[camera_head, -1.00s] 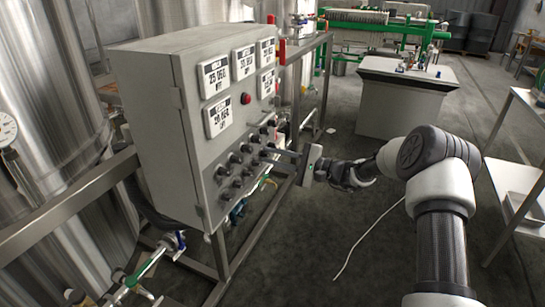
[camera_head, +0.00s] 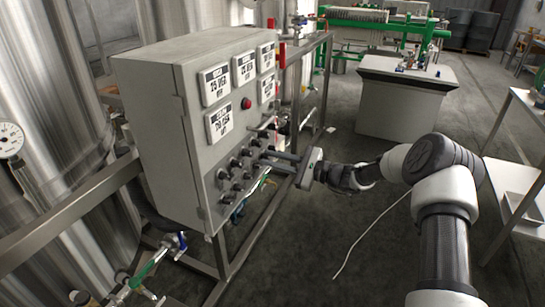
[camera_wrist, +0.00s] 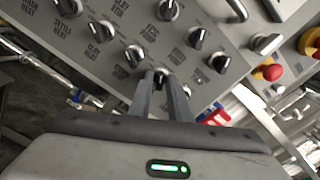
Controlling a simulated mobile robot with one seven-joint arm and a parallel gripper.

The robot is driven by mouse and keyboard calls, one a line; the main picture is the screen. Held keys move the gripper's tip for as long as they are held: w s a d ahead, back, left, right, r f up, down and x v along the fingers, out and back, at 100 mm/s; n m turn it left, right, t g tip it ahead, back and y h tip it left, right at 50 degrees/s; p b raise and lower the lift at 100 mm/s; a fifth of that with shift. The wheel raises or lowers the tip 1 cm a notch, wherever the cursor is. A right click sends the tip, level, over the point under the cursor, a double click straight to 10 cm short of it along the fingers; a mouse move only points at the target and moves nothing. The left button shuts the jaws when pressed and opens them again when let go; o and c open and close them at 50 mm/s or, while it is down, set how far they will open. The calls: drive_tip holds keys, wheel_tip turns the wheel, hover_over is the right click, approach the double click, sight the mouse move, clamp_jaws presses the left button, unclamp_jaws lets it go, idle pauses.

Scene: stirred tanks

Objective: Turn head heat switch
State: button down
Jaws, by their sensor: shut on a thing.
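The grey control panel (camera_head: 180,110) stands at the left in the head view, with rows of black switch knobs (camera_head: 236,163) low on its front. My gripper (camera_head: 264,157) reaches them from the right. In the wrist view, the fingertips of my gripper (camera_wrist: 162,78) are shut on a black switch knob (camera_wrist: 160,74) in the lowest row. The fingers partly cover this knob, and I cannot read its label. Other knobs with printed labels, such as this one (camera_wrist: 134,54), sit to its left and above it.
White display plates (camera_head: 216,84) and a red button (camera_head: 246,103) are above the knobs. In the wrist view, a red and yellow emergency button (camera_wrist: 268,71) is at the right. A metal frame (camera_head: 262,220) stands below the panel. Open floor (camera_head: 350,240) lies to the right.

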drive_tip(key=shift+m+p, duration=0.4)
drive_tip(key=shift+m, duration=0.7)
drive_tip(key=c, duration=1.9)
unclamp_jaws()
drive_tip(key=shift+o, duration=0.2)
drive_tip(key=shift+d, duration=0.15)
drive_tip(key=p+v, duration=0.1)
drive_tip(key=v, duration=1.6)
drive_tip(key=shift+p, duration=0.3)
drive_tip(key=shift+s, duration=0.1)
